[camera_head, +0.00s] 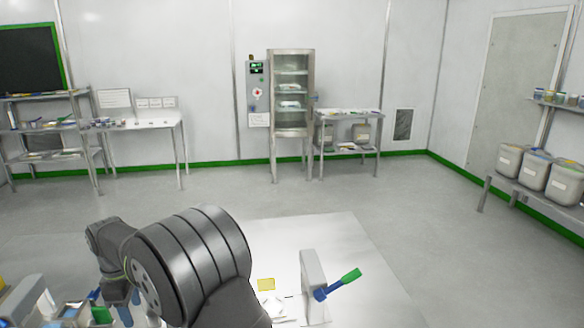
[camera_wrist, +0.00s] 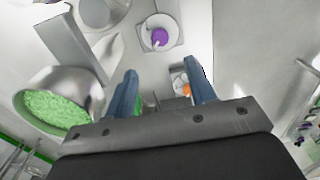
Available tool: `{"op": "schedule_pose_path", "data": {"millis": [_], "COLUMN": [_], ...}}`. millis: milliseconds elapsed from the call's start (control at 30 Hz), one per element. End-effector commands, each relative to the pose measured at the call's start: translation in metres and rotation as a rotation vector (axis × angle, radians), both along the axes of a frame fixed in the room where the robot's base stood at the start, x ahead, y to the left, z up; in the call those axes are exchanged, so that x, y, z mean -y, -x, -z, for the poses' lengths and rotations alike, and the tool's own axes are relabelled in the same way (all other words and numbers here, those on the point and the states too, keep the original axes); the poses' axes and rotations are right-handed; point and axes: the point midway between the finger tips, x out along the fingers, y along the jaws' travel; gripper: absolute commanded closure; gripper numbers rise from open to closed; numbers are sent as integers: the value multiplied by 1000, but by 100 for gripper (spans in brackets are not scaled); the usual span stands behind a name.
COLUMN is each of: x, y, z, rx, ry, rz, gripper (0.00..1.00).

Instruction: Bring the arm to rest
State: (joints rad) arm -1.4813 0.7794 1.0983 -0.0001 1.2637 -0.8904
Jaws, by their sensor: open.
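My arm (camera_head: 190,262) crosses the lower left of the head view, bent over the near worktable. My gripper (camera_wrist: 162,82) shows in the wrist view with its two blue fingers apart and nothing between them touching both. Beyond the fingers lies a metal bowl of green granules (camera_wrist: 58,105) at the left.
Small containers crowd the lower left. A glass cabinet (camera_head: 291,92), shelves and tables stand along the far wall. The floor between is clear.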

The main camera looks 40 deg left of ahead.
Motion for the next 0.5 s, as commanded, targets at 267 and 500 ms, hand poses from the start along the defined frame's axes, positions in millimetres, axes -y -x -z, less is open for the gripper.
{"op": "schedule_pose_path", "data": {"millis": [267,500], "x": [0,0], "y": [0,0], "z": [58,96], "rx": [0,-1], "ry": [3,2], "rz": [0,0], "gripper": [49,49]}}
